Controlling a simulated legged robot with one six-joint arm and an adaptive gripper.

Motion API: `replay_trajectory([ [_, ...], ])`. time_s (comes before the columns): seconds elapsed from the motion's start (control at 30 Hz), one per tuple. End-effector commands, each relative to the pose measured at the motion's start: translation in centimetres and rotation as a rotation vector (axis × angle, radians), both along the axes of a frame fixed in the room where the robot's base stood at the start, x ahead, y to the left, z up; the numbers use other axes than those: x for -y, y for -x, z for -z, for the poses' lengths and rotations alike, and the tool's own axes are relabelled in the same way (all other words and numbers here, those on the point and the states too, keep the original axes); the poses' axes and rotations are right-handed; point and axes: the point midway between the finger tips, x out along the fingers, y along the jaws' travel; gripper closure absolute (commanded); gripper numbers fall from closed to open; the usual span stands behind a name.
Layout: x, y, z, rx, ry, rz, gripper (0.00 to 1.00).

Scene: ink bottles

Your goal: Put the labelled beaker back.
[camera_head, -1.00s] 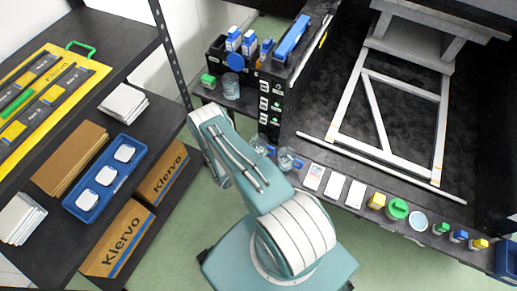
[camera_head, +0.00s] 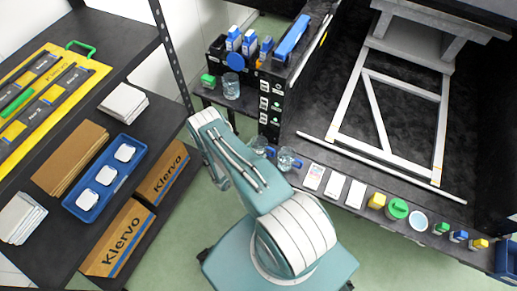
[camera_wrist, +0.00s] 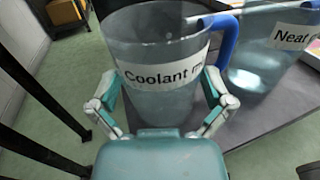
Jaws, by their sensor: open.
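In the wrist view a clear beaker (camera_wrist: 158,70) with a blue handle and a white label reading "Coolant m…" stands upright. My gripper (camera_wrist: 160,88) is open, with one finger on each side of this beaker; I cannot tell whether they touch it. A second clear beaker (camera_wrist: 262,62), labelled "Neat…", stands just to its right. In the head view two beakers stand side by side at the bench's left end, one (camera_head: 260,146) partly hidden by my arm and one (camera_head: 288,159) to its right. My gripper cannot be made out there.
Another clear beaker (camera_head: 231,88) stands on the low shelf behind, beside a green-topped item (camera_head: 208,80). White cards (camera_head: 335,185) and several small containers line the bench edge to the right. A rack (camera_head: 108,55) with boxes and a blue tray (camera_head: 73,207) stands at left.

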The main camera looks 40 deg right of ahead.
Motion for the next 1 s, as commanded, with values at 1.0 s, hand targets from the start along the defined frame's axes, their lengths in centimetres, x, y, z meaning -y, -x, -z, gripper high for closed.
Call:
replay_trajectory([
  [1.0,-11.8,-2.8,-7.0,0.125,-0.08,0.144,0.0],
])
